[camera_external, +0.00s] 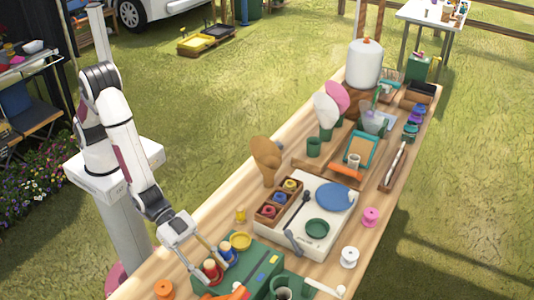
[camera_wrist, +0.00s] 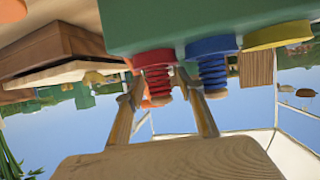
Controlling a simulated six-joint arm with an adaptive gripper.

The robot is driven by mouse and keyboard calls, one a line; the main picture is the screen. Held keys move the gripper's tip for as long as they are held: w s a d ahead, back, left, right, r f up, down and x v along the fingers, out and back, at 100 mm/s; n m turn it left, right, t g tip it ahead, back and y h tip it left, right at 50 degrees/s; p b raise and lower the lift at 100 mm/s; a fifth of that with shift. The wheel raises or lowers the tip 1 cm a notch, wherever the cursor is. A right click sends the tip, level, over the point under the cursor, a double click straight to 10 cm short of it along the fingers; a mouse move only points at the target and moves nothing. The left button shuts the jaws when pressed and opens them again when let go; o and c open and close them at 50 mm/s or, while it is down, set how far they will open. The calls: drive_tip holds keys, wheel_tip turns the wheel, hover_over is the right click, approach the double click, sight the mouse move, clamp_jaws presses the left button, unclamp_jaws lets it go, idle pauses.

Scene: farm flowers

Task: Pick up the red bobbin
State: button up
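The red bobbin (camera_external: 211,270) stands on the green box (camera_external: 258,268) at the near end of the table, close to a blue bobbin (camera_external: 228,251). My gripper (camera_external: 214,268) is low at the box's left side, with its fingers apart. In the wrist view, which looks inverted, the red bobbin (camera_wrist: 158,78) lies between my two fingertips (camera_wrist: 158,88). The right finger there comes between the red and the blue bobbin (camera_wrist: 212,70). I cannot tell whether either finger touches the red bobbin.
A yellow disc (camera_external: 240,240) lies beyond the blue bobbin. A wooden tray (camera_external: 262,218) of bobbins and a white board (camera_external: 313,240) stand farther up the table. An orange bobbin (camera_external: 163,289) is near the front-left edge. Pink (camera_external: 370,217) and white (camera_external: 348,257) bobbins stand at the right.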

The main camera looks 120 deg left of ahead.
sight(210, 263)
clamp_jaws()
drive_tip(key=shift+r, duration=0.1)
drive_tip(key=shift+r, duration=4.95)
